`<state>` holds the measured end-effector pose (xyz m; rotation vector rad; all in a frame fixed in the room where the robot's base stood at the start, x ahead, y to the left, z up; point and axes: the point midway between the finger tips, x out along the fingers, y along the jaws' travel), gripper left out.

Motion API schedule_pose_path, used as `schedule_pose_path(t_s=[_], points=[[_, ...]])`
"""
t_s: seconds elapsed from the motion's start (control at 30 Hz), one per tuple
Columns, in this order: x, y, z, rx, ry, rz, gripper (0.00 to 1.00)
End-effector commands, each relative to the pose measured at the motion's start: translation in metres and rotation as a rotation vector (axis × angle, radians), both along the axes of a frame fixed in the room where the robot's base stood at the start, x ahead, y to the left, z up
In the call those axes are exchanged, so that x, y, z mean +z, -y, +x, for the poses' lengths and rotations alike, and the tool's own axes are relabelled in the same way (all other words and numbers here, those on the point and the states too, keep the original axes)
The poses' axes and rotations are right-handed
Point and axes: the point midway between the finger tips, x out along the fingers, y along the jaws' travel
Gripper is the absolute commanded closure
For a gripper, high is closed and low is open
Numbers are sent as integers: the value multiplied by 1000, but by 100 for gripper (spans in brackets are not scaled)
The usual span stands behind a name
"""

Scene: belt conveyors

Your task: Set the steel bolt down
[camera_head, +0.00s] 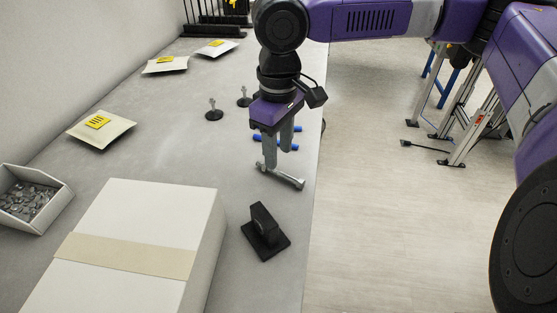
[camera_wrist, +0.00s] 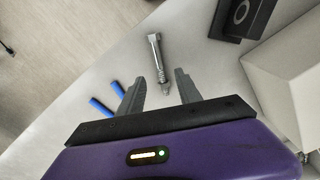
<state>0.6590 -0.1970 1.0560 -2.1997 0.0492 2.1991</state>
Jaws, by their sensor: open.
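The steel bolt (camera_head: 283,177) lies on the grey table near its right edge, just below my gripper (camera_head: 280,160) in the head view. In the wrist view the bolt (camera_wrist: 158,58) lies ahead of the fingers, its near end reaching toward the gap between them. My gripper (camera_wrist: 160,85) has its two fingers spread apart, with nothing held between them. Whether the near fingertips touch the table cannot be told.
Blue cylinders (camera_wrist: 102,106) lie close beside my gripper. A black stand (camera_head: 265,234) and a large white box (camera_head: 145,240) are in front. A bin of metal pieces (camera_head: 52,188) and pale packets (camera_head: 101,130) stand left. Bare table lies between.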

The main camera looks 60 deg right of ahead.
Motion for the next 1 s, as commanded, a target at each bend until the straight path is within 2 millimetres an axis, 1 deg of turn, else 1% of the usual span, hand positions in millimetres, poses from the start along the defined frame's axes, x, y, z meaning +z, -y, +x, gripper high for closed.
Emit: schedule_pose_path(t_s=[0.03, 0.2, 0.3, 0.4, 0.57, 1.0], points=[[12, 0, 0, 0, 3, 0, 59], [44, 0, 0, -1, 2, 1, 59], [58, 0, 0, -1, 1, 1, 59], [68, 0, 0, 0, 0, 0, 59], [74, 0, 0, 0, 0, 1, 59], [74, 0, 0, 0, -1, 1, 59]])
